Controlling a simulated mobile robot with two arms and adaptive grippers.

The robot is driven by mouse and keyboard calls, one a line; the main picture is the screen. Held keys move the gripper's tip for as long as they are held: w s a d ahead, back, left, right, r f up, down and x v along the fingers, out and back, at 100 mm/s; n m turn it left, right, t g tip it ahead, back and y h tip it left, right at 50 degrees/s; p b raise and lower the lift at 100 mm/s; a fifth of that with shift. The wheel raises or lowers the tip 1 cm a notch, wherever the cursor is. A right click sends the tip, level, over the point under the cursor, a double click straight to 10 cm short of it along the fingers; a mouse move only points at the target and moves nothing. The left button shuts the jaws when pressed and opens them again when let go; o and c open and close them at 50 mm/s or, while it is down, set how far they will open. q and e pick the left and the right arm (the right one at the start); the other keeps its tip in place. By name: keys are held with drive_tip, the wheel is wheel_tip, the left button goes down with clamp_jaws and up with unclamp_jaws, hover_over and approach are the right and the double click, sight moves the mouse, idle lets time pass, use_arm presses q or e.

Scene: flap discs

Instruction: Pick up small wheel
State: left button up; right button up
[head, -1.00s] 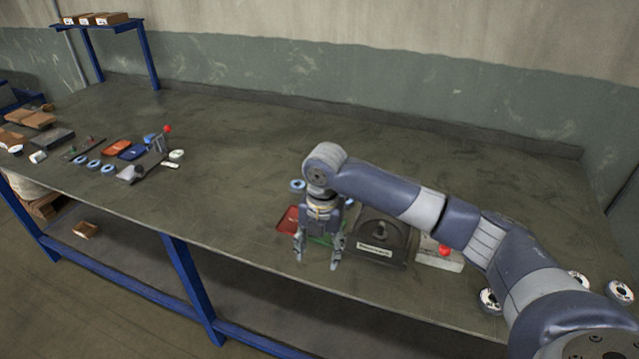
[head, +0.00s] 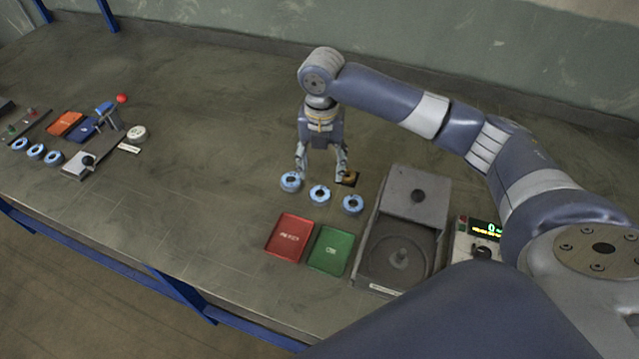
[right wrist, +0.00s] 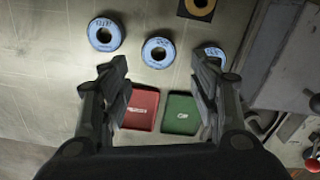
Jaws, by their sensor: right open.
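Three small light-blue wheels with dark centre holes lie flat in a row in the head view: a left one (head: 290,181), a middle one (head: 320,194) and a right one (head: 353,203). My right gripper (head: 321,168) is open and empty, pointing down close to this row. In the right wrist view the left wheel (right wrist: 105,34), the middle wheel (right wrist: 158,52) and the right wheel (right wrist: 209,56) lie near and beyond the open fingertips (right wrist: 160,68). The right wheel is partly hidden by a finger. My left gripper is not in view.
A red tray (head: 289,236) and a green tray (head: 329,250) lie in front of the wheels. A grey machine (head: 415,205) and a display box (head: 480,240) stand to the right. A yellow-black square piece (head: 348,178) lies behind the row. The table's middle left is clear.

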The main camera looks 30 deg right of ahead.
sight(320, 190)
drive_tip(key=shift+s+f, duration=0.15)
drive_tip(key=shift+f, duration=0.5)
drive_tip(key=shift+s+f, duration=0.15)
drive_tip(key=shift+f, duration=0.85)
drive_tip(key=f+p, duration=0.1)
drive_tip(key=f, duration=0.1)
drive_tip(key=f+p, duration=0.1)
drive_tip(key=f, duration=0.2)
drive_tip(key=shift+w+a, duration=0.2)
drive_tip(key=shift+f, duration=0.3)
drive_tip(key=shift+c, duration=0.5)
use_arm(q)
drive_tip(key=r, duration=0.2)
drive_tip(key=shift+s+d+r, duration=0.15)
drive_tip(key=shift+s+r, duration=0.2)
use_arm(e)
drive_tip(key=c, duration=0.8)
